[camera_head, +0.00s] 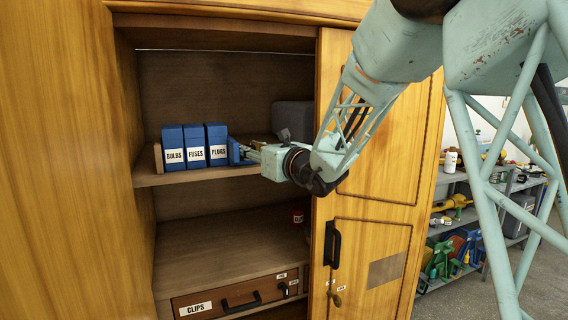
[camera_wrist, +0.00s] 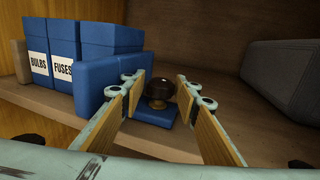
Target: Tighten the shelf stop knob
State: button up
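A blue shelf stop (camera_head: 235,152) stands on the upper cabinet shelf against the right end of a row of blue boxes. In the wrist view the stop (camera_wrist: 97,88) has an upright block and a low base plate. A dark brown round knob (camera_wrist: 159,90) sits on the base plate. My gripper (camera_wrist: 163,82) is open, with one finger left and one right of the knob in the picture. Gaps show on both sides, and I cannot tell how far the tips are from it in depth. In the head view my gripper (camera_head: 253,151) hides the knob.
Blue boxes labelled BULBS (camera_head: 173,147), FUSES (camera_head: 195,145) and PLUGS (camera_head: 216,143) stand left of the stop. A dark grey case (camera_wrist: 289,75) is at the shelf's back right. The cabinet door (camera_head: 375,190) is right of the opening, close to my arm.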

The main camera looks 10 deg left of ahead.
jog(key=shift+r+n+g+y+p, duration=0.1)
jog(key=shift+n+g+y+p, duration=1)
jog(key=shift+p, duration=0.95)
jog(key=shift+n+g+y+p, duration=0.4)
jog(key=shift+n+g+p, duration=0.4)
jog(key=shift+g+p, duration=1)
